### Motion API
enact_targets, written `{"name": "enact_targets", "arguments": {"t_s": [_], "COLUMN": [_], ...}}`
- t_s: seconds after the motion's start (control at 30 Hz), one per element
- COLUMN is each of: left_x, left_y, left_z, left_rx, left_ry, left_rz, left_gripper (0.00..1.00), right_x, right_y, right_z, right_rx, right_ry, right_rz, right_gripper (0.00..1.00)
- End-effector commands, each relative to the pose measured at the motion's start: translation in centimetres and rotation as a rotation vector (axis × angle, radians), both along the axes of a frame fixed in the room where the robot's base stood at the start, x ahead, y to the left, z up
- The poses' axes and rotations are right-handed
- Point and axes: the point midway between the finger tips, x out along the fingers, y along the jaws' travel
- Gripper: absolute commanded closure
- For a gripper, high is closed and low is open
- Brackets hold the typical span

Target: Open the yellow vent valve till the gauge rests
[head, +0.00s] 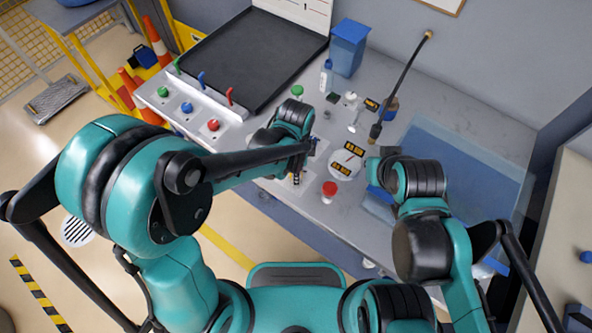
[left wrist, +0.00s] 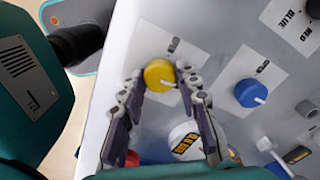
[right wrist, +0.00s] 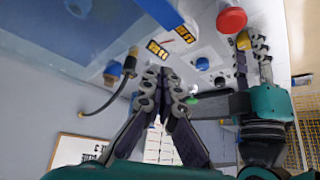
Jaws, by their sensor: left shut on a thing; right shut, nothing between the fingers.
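The yellow vent valve knob (left wrist: 159,75) sits on a white label on the grey bench. My left gripper (left wrist: 160,82) is shut on it, with one finger on each side. In the head view this gripper (head: 300,160) covers most of the knob. The gauge (head: 345,161) is a round white dial with a red needle and black-and-yellow tags; it lies right of my left gripper, partly showing in the left wrist view (left wrist: 187,140). My right gripper (right wrist: 160,74) is shut and empty, above the bench. Its fingers are hidden in the head view.
A red knob (head: 330,188) stands near the bench's front, close to my left gripper. A blue knob (left wrist: 250,93) is beside the yellow one. A hose wand (head: 403,82), a blue bin (head: 348,48) and a black tray (head: 262,60) stand further back.

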Motion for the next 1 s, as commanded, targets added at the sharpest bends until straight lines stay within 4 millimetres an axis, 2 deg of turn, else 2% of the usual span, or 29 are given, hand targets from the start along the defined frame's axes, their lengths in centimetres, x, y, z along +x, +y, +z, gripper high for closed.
{"name": "enact_targets", "arguments": {"t_s": [0.37, 1.0], "left_x": [0.0, 0.0], "left_y": [0.0, 0.0], "left_z": [-0.1, -0.1], "left_rx": [0.000, 0.000], "left_ry": [0.000, 0.000], "left_rz": [0.220, 0.827], "left_gripper": [0.97, 0.97], "right_x": [0.0, 0.0], "right_y": [0.0, 0.0], "right_z": [-0.4, -1.1], "right_rx": [0.000, 0.000], "right_ry": [0.000, 0.000], "right_rz": [0.000, 0.000], "right_gripper": [1.00, 1.00]}}
